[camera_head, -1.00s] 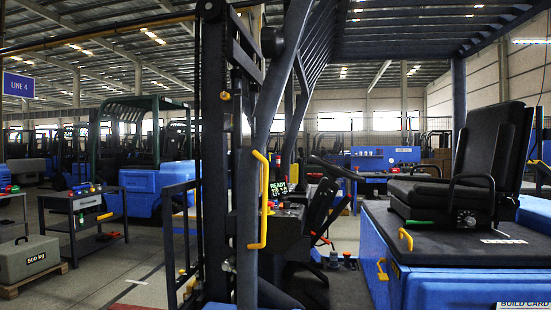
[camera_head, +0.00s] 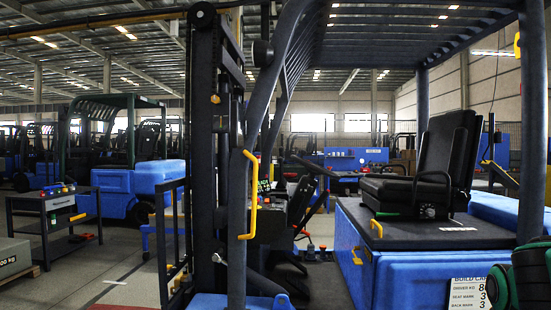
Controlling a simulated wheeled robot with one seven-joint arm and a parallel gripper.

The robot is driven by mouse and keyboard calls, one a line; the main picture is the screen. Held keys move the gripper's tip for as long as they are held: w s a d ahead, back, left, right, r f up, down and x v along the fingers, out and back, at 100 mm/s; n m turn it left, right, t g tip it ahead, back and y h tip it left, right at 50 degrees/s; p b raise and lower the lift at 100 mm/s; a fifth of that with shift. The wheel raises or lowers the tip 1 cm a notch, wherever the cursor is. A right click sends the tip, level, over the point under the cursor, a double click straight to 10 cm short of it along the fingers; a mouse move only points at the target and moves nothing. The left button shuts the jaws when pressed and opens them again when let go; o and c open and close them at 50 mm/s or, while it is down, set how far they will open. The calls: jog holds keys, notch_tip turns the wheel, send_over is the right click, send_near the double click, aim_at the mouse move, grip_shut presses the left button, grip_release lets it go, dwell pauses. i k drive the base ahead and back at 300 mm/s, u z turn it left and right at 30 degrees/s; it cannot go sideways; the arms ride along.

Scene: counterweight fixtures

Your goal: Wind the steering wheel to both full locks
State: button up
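The steering wheel (camera_head: 314,168) shows as a thin dark rim, seen nearly edge-on, inside the blue forklift's cab. It sits between the front post and the black seat (camera_head: 428,170). Its lower part and column blend into dark parts around the console, so its rotation cannot be read. My gripper is not in view. A dark rounded shape with green bands fills the lower right corner; I cannot tell whether it is part of my arm.
A yellow grab handle (camera_head: 249,195) is on the dark front post. A rear post (camera_head: 533,110) and a build card (camera_head: 468,292) are at right.

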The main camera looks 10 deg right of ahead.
aim_at(315, 167)
jog(key=u, duration=0.1)
jog(key=i, duration=1)
jog(key=z, duration=0.05)
